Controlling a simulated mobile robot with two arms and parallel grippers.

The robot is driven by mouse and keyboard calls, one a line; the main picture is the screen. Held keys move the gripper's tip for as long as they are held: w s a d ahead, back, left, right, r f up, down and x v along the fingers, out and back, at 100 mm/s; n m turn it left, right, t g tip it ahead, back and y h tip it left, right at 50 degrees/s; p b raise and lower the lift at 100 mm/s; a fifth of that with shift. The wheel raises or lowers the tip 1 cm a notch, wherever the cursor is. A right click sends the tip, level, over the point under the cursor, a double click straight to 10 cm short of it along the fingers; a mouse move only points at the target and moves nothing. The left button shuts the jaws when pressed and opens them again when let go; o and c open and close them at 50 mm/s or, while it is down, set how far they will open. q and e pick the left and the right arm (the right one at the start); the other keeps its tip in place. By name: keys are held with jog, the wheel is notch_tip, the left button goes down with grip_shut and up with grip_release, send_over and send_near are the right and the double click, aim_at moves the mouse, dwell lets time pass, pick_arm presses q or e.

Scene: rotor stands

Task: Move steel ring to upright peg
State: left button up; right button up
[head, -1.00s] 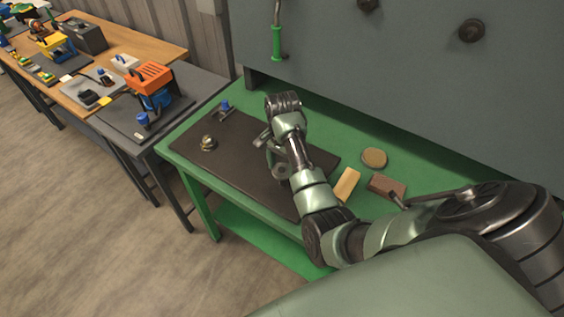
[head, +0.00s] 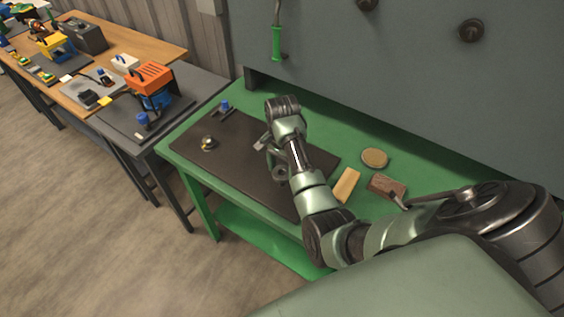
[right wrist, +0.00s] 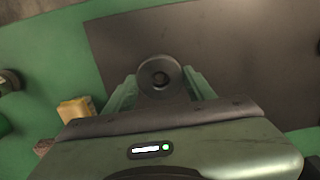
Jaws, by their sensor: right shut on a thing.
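My right gripper (head: 264,142) is over the dark mat (head: 235,160) on the green table, shut on what looks like the steel ring (head: 279,161). In the right wrist view, a dark round piece with a hole (right wrist: 158,77) shows between the green fingers; I cannot tell whether it is the ring or part of the gripper. A small blue-topped post (head: 224,105) stands at the mat's far left. A small brassy round piece with a raised middle (head: 208,143) sits on the mat's left part. I cannot tell which is the upright peg. My left gripper is not in view.
A tan block (head: 347,184), a brown block (head: 387,186) and a round tan disc (head: 374,157) lie on the green table to the right. A grey panel with a green-handled tool (head: 278,42) rises behind. The mat between gripper and brassy piece is clear.

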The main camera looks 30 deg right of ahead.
aim_at(282, 185)
jog(key=shift+f, duration=0.35)
jog(key=shift+f, duration=1.1)
jog(key=shift+f, duration=0.25)
jog(key=shift+f+b, duration=0.6)
jog(key=shift+f, duration=0.25)
jog(key=o, duration=1.3)
jog(key=shift+o, duration=0.2)
